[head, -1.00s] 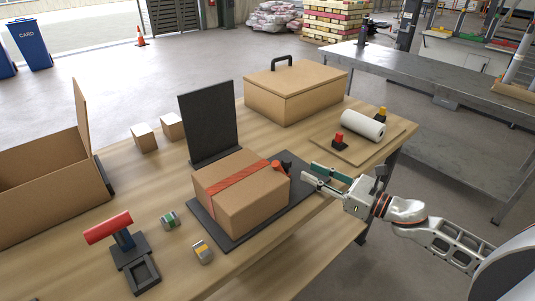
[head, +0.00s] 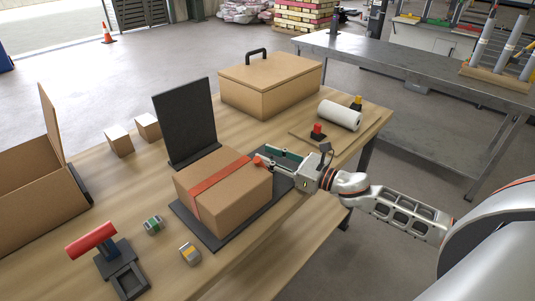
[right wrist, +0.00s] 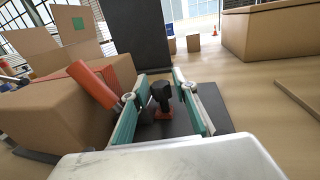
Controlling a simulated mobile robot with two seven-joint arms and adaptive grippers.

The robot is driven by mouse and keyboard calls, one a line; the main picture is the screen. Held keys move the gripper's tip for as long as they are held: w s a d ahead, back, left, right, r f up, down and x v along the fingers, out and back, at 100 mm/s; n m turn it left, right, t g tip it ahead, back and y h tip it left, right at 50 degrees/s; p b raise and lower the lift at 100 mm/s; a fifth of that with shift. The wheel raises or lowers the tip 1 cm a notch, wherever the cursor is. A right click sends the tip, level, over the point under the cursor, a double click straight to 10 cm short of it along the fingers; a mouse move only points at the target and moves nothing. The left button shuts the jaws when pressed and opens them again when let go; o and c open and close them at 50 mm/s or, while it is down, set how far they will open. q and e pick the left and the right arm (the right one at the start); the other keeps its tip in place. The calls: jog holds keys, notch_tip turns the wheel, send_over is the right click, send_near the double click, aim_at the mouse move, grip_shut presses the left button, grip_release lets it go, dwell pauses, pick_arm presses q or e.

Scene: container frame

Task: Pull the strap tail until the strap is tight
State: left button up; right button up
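A brown cardboard box (head: 235,205) sits on a dark grey plate (head: 226,237) with an orange-red strap (head: 222,177) across its top. An orange strap end (head: 258,160) shows at the box's far right edge. In the right wrist view, an orange strap piece (right wrist: 94,84) sticks up beside the left finger; whether they touch is unclear. My right gripper (head: 272,160) is at the box's right side, fingers apart. In the right wrist view, a black buckle-like part (right wrist: 162,93) with orange at its base stands between the fingers (right wrist: 155,92), not visibly clamped. My left gripper is out of view.
A dark upright panel (head: 187,120) stands behind the box. A lidded, handled carton (head: 270,88) is at the back. A board with a white roll (head: 340,115) and a red-topped piece (head: 318,131) lies behind my right gripper.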

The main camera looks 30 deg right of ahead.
jog(key=shift+w+a, duration=0.15)
jog(key=shift+w, duration=0.15)
grip_shut()
